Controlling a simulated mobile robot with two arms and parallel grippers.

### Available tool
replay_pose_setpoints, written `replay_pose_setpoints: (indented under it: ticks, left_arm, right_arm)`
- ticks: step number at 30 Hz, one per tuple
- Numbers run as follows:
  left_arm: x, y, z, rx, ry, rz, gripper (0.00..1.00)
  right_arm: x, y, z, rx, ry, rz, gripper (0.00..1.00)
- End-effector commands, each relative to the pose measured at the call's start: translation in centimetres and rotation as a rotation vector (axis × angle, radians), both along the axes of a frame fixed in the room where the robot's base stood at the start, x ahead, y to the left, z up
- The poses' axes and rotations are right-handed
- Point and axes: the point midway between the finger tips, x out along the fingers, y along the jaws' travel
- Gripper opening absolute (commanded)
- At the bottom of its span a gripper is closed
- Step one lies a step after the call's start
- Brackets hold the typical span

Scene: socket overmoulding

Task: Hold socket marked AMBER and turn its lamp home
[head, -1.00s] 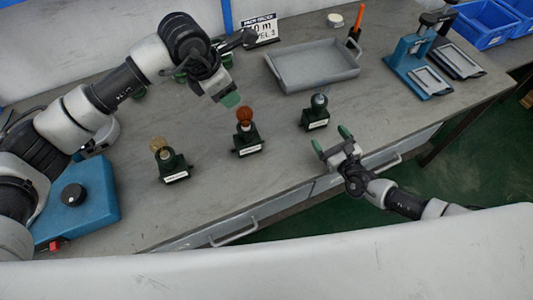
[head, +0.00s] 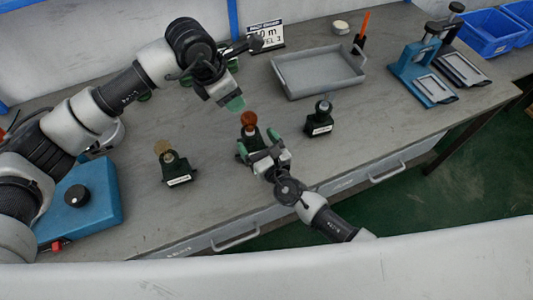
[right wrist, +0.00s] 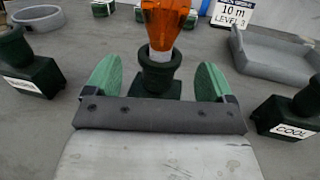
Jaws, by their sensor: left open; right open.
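The middle socket (right wrist: 158,73) is dark green and holds an orange-amber lamp (right wrist: 165,22), upright; the lamp also shows in the head view (head: 248,118). My right gripper (right wrist: 156,84) is open, its green fingers on either side of this socket, with gaps visible in the right wrist view. The socket's label is hidden, so I cannot read it. My left gripper (head: 235,103) is open and empty, above the table behind and left of the amber lamp. The right socket (right wrist: 288,112) is labelled COOL. The left socket (head: 178,172) has a pale yellowish lamp (head: 163,147) and an unreadable label.
A grey tray (head: 318,70) lies behind the sockets, beside a sign (head: 266,36) reading "10 m LEVEL 3". A blue box with a black knob (head: 85,200) stands at left. Blue fixtures (head: 420,75) and blue bins (head: 490,32) are at right. More green sockets stand behind my left arm.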

Motion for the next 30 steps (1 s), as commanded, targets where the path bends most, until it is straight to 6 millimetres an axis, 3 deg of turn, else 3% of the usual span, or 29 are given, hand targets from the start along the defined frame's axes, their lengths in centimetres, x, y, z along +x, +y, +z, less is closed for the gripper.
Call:
replay_pose_setpoints:
  ticks: [3,9,20,30]
  left_arm:
    - [0.0,0.0,0.0,0.000,0.000,0.000,0.43]
    - [0.0,0.0,0.0,0.000,0.000,0.000,0.43]
    - [0.0,0.0,0.0,0.000,0.000,0.000,0.43]
    - [0.0,0.0,0.0,0.000,0.000,0.000,0.43]
  right_arm:
    - [1.8,0.9,0.1,-0.001,-0.002,0.001,0.84]
    - [3.6,1.7,0.0,-0.001,0.000,0.000,0.84]
    - [4.1,1.9,0.0,-0.001,0.000,0.001,0.84]
    - [4.1,1.9,0.0,-0.001,0.000,0.001,0.34]
